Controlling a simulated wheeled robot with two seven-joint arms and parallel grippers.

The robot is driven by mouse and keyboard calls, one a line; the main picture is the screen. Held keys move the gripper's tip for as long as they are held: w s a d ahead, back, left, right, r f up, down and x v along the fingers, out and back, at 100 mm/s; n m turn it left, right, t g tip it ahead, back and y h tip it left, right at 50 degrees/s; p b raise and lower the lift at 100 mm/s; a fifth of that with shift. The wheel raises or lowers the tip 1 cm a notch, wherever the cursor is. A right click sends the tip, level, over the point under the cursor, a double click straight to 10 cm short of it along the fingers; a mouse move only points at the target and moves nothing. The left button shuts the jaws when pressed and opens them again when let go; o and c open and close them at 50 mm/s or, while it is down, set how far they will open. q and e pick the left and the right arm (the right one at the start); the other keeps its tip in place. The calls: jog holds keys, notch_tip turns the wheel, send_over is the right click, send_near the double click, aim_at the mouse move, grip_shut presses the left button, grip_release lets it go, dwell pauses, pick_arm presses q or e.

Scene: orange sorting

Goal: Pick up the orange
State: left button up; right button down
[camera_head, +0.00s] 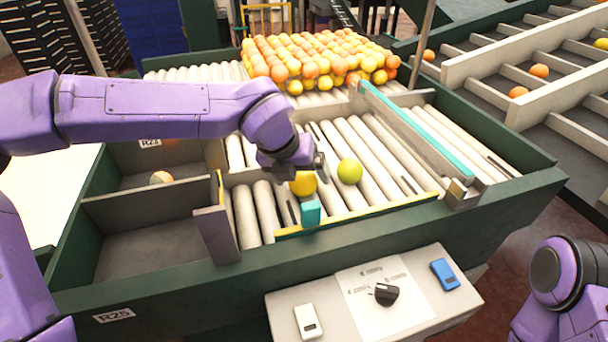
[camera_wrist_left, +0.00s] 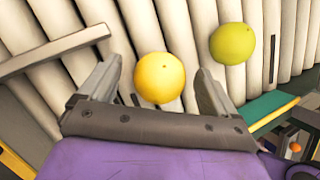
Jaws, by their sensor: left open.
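A yellow-orange fruit (camera_head: 303,184) lies on the white rollers of the sorting table. It also shows in the left wrist view (camera_wrist_left: 160,78), between the fingers of my left gripper (camera_wrist_left: 155,85). The left gripper (camera_head: 296,164) is open just above and around it in the head view, and partly hides it. I cannot tell whether a finger touches the fruit. A yellow-green fruit (camera_head: 349,171) lies on the rollers to the right; it also shows in the left wrist view (camera_wrist_left: 232,43), outside the right finger. My right gripper is not in view.
A large pile of oranges (camera_head: 315,60) sits at the back of the rollers. A teal block (camera_head: 310,213) stands at the front yellow edge. A control panel (camera_head: 375,295) is in front. A teal-topped divider (camera_head: 415,130) lies right.

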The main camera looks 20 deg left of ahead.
pick_arm(q)
jog(key=shift+f, duration=0.2)
jog(key=shift+s+d+r, duration=0.1)
jog(key=shift+s+r, duration=0.1)
jog(key=shift+s, duration=0.2)
jog(key=shift+w+f, duration=0.1)
jog(key=shift+w, duration=0.05)
jog(key=c, duration=1.2)
